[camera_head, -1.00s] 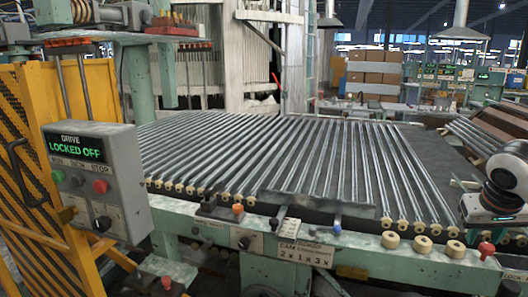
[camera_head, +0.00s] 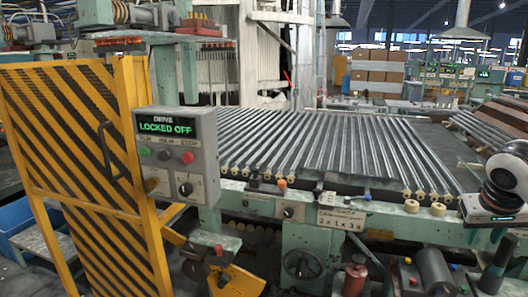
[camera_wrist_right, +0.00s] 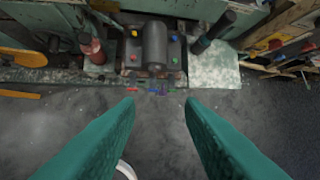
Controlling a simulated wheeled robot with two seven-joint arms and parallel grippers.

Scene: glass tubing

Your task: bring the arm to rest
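My right arm (camera_head: 510,185) shows at the right edge of the head view, a white and black wrist held in front of the machine's right end. In the right wrist view the two green fingers of my right gripper (camera_wrist_right: 159,106) are spread wide apart, with nothing between them, over grey floor. My left arm and gripper are not in view.
A glass tubing machine (camera_head: 335,215) spans the middle, with glass tubes (camera_head: 310,145) on its bed. A control box (camera_head: 180,155) reads LOCKED OFF beside a yellow striped gate (camera_head: 75,135). A grey roller (camera_wrist_right: 155,45) and red bottle (camera_wrist_right: 93,50) stand ahead.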

